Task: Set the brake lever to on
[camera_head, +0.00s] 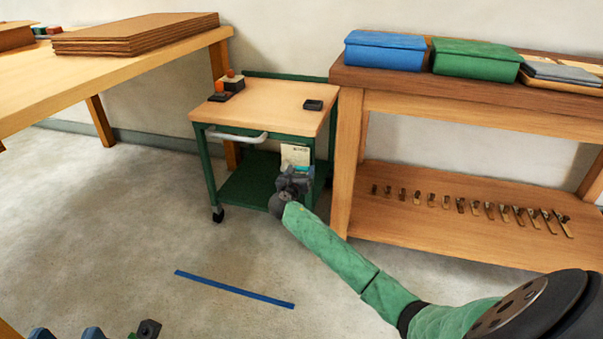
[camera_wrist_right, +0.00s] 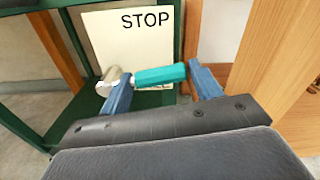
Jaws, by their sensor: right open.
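The brake lever (camera_wrist_right: 160,75) has a teal grip and a grey metal end. In the right wrist view it lies nearly level, in front of a cream placard (camera_wrist_right: 105,40) reading STOP. My right gripper (camera_wrist_right: 162,90) is open, with its blue fingers on either side of the teal grip; I cannot tell whether they touch it. In the head view my right gripper (camera_head: 292,182) is at the right side of the green cart (camera_head: 205,165) and hides most of the lever.
The cart has a wooden top (camera_head: 270,100) with small blocks on it. A wooden workbench (camera_head: 345,165) stands close on the right, with bins above and several clips on its shelf. A table (camera_head: 150,60) stands left. The floor around a blue strip (camera_head: 235,289) is clear.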

